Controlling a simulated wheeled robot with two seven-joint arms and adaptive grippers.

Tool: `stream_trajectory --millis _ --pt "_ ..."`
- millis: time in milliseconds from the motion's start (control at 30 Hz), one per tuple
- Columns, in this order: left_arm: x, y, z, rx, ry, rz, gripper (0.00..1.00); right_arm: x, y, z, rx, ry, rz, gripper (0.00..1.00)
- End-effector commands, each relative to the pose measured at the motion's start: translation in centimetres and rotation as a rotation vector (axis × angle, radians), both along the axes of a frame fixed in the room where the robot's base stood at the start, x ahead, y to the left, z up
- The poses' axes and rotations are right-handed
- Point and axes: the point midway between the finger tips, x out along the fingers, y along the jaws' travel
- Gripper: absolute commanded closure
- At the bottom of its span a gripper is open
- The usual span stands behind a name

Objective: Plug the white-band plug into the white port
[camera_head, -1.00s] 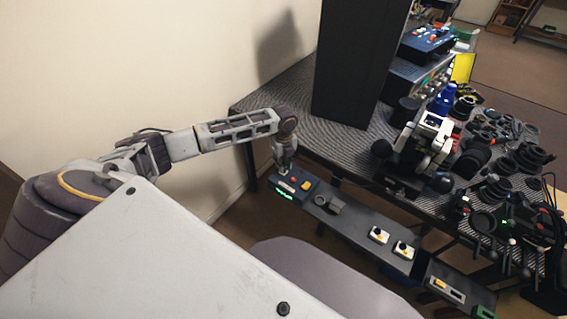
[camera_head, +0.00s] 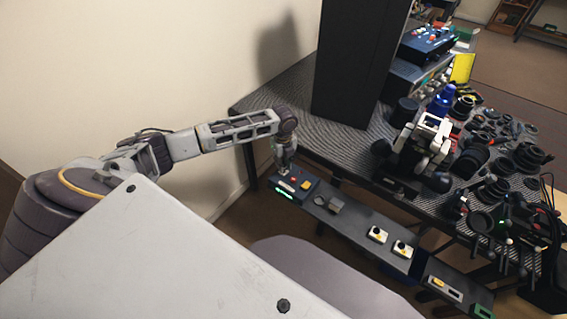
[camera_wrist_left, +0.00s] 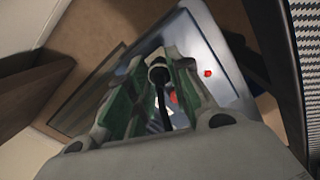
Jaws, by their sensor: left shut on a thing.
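My left gripper (camera_head: 286,170) points down over the dark blue box (camera_head: 306,193) at the left end of the narrow shelf. In the left wrist view, the green-lined fingers of this gripper (camera_wrist_left: 158,85) are shut on a dark plug with a pale band, the white-band plug (camera_wrist_left: 158,73). A dark cord or stem runs down from it between the fingers. The plug's tip is hidden, so I cannot tell whether it touches the box. I cannot make out the white port; the gripper covers part of the box top.
A red button (camera_head: 306,185) and a green light strip sit on the box. Farther along the shelf are a grey bracket (camera_head: 336,205) and white blocks (camera_head: 377,235). The patterned table (camera_head: 285,100) behind carries a tall black panel (camera_head: 350,70) and many lens parts.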

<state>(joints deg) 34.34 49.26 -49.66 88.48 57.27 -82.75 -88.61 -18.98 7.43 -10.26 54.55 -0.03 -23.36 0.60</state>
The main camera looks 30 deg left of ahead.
Motion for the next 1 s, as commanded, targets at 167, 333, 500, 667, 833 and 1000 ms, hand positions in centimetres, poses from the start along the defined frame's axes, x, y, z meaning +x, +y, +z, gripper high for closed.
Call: stream_trajectory --millis 167,333,500,667,833,1000 --pt "0.0 0.0 -0.1 0.000 0.000 0.000 0.95 0.0 0.0 0.0 0.000 0.000 0.000 1.00" --pt "0.0 0.0 -0.3 0.000 0.000 0.000 0.95 0.0 0.0 -0.1 0.000 0.000 0.000 1.00" --pt "0.0 0.0 -0.5 0.000 -0.001 0.000 0.95 0.0 0.0 -0.1 0.000 0.000 0.000 1.00" --pt "0.0 0.0 -0.7 0.000 0.000 0.000 0.95 0.0 0.0 -0.1 0.000 0.000 0.000 1.00" --pt "0.0 0.0 -0.9 0.000 0.000 0.000 0.95 0.0 0.0 -0.2 0.000 0.000 0.000 1.00" --pt "0.0 0.0 -1.2 0.000 0.000 0.000 0.95 0.0 0.0 -0.2 0.000 0.000 0.000 1.00"
